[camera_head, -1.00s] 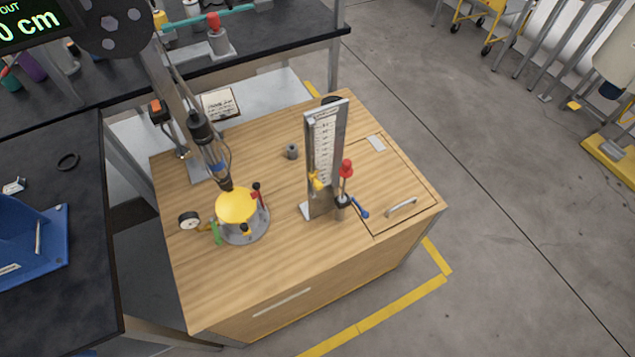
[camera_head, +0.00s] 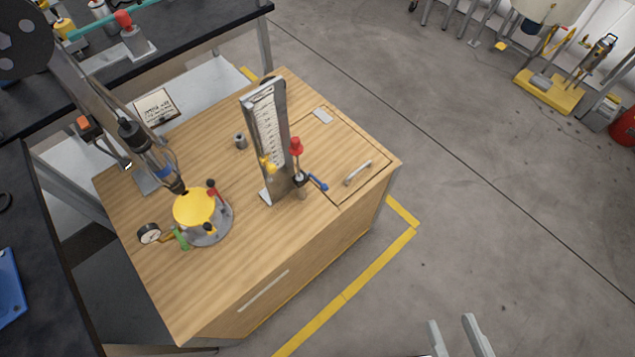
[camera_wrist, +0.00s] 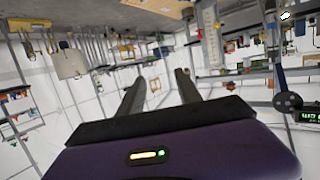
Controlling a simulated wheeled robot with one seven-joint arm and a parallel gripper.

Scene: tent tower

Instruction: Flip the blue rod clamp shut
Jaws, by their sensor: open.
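The blue rod clamp (camera_head: 318,183) is a small blue lever low at the right side of the upright scale column (camera_head: 265,140) on the wooden cabinet. The lever sticks out to the lower right, beside a red-topped rod (camera_head: 296,148). It is too small to tell how far it is flipped. My gripper (camera_head: 455,324) is at the bottom edge of the head view, over the floor, well apart from the clamp and to its lower right. In the wrist view its two fingers (camera_wrist: 160,78) stand apart with nothing between them. I cannot make out the clamp in the wrist view.
The wooden cabinet (camera_head: 240,265) also bears a yellow-topped device (camera_head: 195,207) with a gauge (camera_head: 149,233), a small grey cylinder (camera_head: 240,140) and a metal handle (camera_head: 358,172). A dark bench (camera_head: 180,45) stands behind. The floor (camera_head: 480,200) to the right is open.

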